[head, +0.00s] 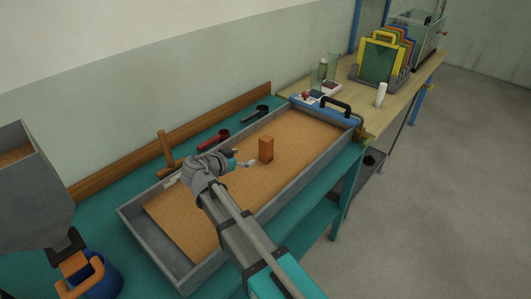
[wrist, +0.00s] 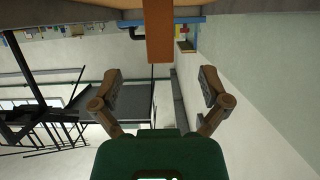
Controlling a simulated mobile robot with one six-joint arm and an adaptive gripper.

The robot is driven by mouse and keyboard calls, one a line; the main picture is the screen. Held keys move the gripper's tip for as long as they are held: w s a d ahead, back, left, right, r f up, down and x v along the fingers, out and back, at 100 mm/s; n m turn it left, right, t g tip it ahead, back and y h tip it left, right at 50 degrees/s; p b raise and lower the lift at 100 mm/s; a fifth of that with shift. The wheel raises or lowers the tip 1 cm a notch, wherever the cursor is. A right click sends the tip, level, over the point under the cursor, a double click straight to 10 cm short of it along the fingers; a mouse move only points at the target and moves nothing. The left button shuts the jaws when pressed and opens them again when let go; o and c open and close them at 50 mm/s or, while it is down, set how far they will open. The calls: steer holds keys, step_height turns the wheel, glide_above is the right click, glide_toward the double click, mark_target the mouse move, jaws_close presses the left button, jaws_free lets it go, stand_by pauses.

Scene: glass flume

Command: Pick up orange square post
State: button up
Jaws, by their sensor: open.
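The orange square post (head: 266,150) stands upright on the tan sand in a long grey tray (head: 153,244). In the wrist view the post (wrist: 158,34) hangs down from the top edge, as that picture is upside down. My gripper (head: 243,160) is just left of the post in the head view, apart from it. In the wrist view my gripper (wrist: 161,88) has its two fingers spread wide with nothing between them. The post lies ahead of the gap, roughly centred on it. The post's base is cut off in the wrist view.
A wooden T-shaped tool (head: 167,150), a red-handled tool (head: 213,142) and a black tool (head: 254,114) lie behind the tray. A blue bar with a black handle (head: 335,103) spans the tray's far end. Grey hopper (head: 30,190) at left. Sand around the post is clear.

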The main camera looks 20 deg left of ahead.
mark_target(262, 150)
steer(key=b+x, duration=0.2)
steer(key=x, duration=0.4)
steer(key=shift+w+d+f, duration=0.1)
steer(key=shift+w+d, duration=0.05)
steer(key=shift+w, duration=0.15)
steer(key=shift+b+x, duration=0.75)
steer(key=shift+x, duration=1.9)
jaws_close()
steer(key=shift+r, duration=0.3)
